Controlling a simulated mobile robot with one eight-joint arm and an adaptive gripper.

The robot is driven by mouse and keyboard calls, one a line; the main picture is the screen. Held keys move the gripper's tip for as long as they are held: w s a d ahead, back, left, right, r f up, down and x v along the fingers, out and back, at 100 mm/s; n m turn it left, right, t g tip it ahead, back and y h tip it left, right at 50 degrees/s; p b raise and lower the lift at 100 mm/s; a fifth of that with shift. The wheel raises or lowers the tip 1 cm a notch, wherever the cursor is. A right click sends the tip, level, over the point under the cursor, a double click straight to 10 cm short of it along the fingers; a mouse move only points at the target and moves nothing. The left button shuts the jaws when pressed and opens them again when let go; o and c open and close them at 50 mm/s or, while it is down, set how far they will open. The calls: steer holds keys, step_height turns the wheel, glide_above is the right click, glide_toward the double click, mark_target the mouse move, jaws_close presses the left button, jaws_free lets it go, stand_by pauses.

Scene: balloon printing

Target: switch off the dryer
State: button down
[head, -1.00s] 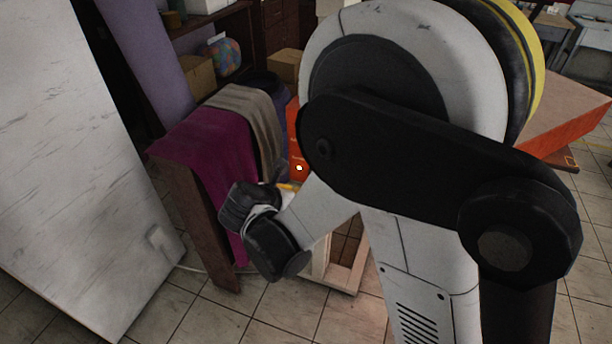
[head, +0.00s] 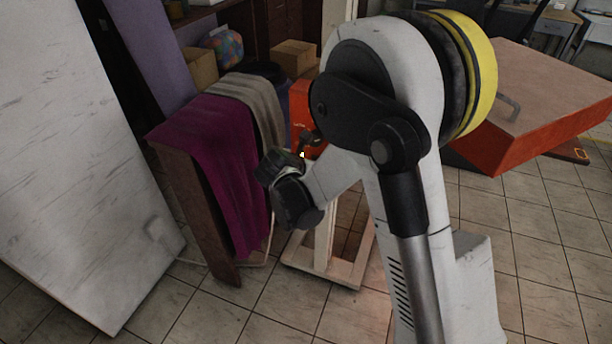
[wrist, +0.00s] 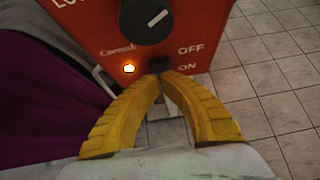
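The dryer's red control box (wrist: 150,25) fills the top of the wrist view. My arm hides the rest, and the fingertips cannot be made out there.
A wooden stand with purple cloth (head: 215,140) and a grey cloth (head: 250,100) is close on the left of the dryer. A pale wooden frame (head: 345,272) stands on the floor below. A large red-sided unit (head: 545,110) is at right. Tiled floor in front is open.

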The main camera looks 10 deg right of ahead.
steer(key=shift+w+d+r, duration=0.1)
steer(key=shift+w+d, duration=0.05)
steer(key=shift+w, duration=0.05)
steer(key=shift+w+d+r, duration=0.15)
steer(key=shift+w+d, duration=0.15)
steer(key=shift+w, duration=0.1)
steer(key=shift+r+p, duration=0.2)
steer(key=shift+p, duration=0.1)
steer(key=shift+r+p, duration=0.4)
steer(key=shift+r, duration=0.25)
steer(key=shift+a, duration=0.1)
